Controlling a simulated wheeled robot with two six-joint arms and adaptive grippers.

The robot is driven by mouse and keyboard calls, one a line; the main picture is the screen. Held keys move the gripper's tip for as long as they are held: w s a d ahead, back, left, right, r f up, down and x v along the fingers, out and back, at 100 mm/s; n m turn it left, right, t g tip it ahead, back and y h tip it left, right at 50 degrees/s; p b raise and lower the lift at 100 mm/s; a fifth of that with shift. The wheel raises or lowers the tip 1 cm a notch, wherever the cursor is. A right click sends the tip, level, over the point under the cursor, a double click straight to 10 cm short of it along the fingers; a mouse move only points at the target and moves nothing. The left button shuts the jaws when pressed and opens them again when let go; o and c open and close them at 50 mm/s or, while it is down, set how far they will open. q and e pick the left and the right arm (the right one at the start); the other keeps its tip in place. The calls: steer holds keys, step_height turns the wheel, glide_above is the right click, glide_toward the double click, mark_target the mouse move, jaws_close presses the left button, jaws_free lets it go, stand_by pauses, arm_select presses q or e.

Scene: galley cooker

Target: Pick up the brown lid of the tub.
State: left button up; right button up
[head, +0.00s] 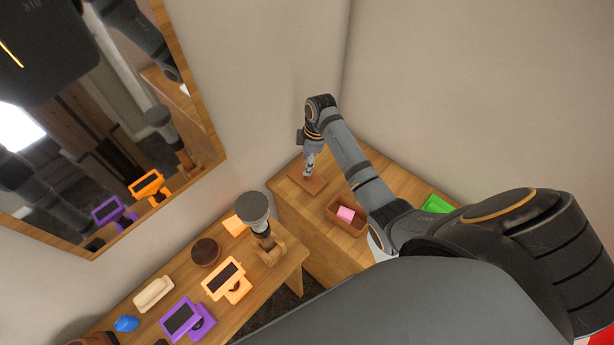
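The brown lid (318,185), a flat square plate, lies on the wooden counter near the wall corner. The brown tub (359,229) stands open to its right, with a pink block (345,214) inside. My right gripper (308,173) comes from the right and points down over the middle of the lid, its fingertips at or just above it. The fingers hide the lid's centre, so I cannot tell if they hold anything there. My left gripper is not in view.
A green item (437,204) lies right of the tub, partly behind my arm. A lower wooden table holds a grey-topped stand (253,207), a brown round pot (205,252), orange (226,280) and purple (187,317) screen devices, and a cream dish (153,294). A mirror hangs on the left wall.

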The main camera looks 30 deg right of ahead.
mark_target(313, 185)
steer(key=f, duration=0.1)
steer(key=f+p, duration=0.1)
steer(key=shift+s+f, duration=0.25)
steer(key=shift+f, duration=0.05)
steer(key=shift+w+f, duration=0.1)
steer(key=shift+f, duration=0.8)
steer(key=c, duration=0.9)
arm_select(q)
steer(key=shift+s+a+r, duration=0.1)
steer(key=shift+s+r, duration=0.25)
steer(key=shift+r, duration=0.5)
arm_select(e)
jaws_close()
